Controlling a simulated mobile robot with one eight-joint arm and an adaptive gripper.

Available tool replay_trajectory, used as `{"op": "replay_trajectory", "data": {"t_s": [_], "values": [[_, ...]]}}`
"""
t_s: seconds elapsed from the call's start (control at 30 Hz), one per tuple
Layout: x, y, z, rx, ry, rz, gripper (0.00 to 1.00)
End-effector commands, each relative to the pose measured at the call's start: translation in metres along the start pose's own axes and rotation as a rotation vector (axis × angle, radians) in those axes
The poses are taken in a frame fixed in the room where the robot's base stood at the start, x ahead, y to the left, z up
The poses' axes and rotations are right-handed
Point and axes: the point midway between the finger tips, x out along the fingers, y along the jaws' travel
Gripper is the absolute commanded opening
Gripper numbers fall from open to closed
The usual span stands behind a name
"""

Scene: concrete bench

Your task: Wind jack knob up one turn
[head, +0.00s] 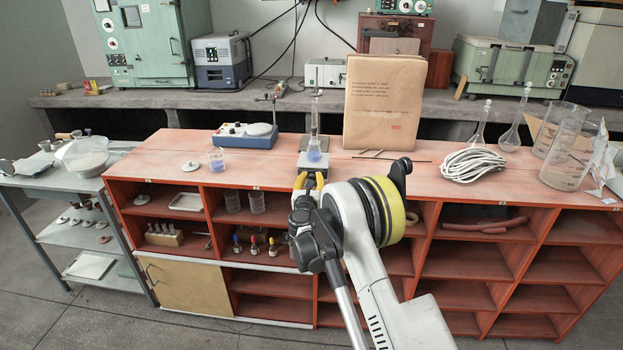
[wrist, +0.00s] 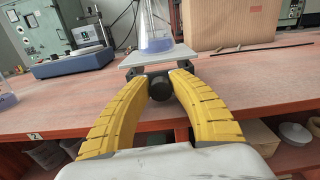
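The lab jack has a flat grey top plate (wrist: 158,56) and stands near the front edge of the red bench top. It also shows in the head view (head: 313,163), partly behind my gripper. Its round black knob (wrist: 160,89) faces me in the wrist view. A glass flask with pale blue liquid (wrist: 157,30) stands upright on the plate; it shows in the head view too (head: 314,146). My gripper (wrist: 160,82) has its two yellow fingers on either side of the knob, their tips closed in against it. The knob is hidden in the head view.
A brown parcel (head: 383,104) and thin rods (head: 372,153) are behind right. Coiled white cable (head: 473,163) and glassware lie further right. Bench top beside the jack is clear.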

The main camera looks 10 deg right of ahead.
Motion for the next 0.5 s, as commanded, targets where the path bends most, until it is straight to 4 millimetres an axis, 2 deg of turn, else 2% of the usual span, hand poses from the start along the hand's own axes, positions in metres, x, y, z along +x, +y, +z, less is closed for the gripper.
{"op": "replay_trajectory", "data": {"t_s": [0.13,0.33,0.5], "values": [[0.0000,-0.0003,-0.0007,0.040,0.000,0.000,0.00],[0.0001,-0.0011,-0.0013,0.226,0.000,0.000,0.00],[0.0001,-0.0013,-0.0006,0.272,0.000,0.000,0.00]]}}
